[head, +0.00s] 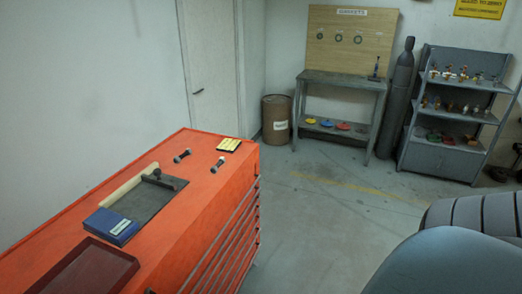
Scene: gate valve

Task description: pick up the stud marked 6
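Two short dark studs with pale ends lie apart on top of the orange cabinet: one stud (182,156) on the left, the other stud (217,165) to its right and a little nearer. Both are too small here for any number to be read, so I cannot tell which is marked 6. Neither of my grippers is in view.
Floor (305,220) right of the cabinet is clear. A workbench (342,80) and shelves (447,160) stand behind.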

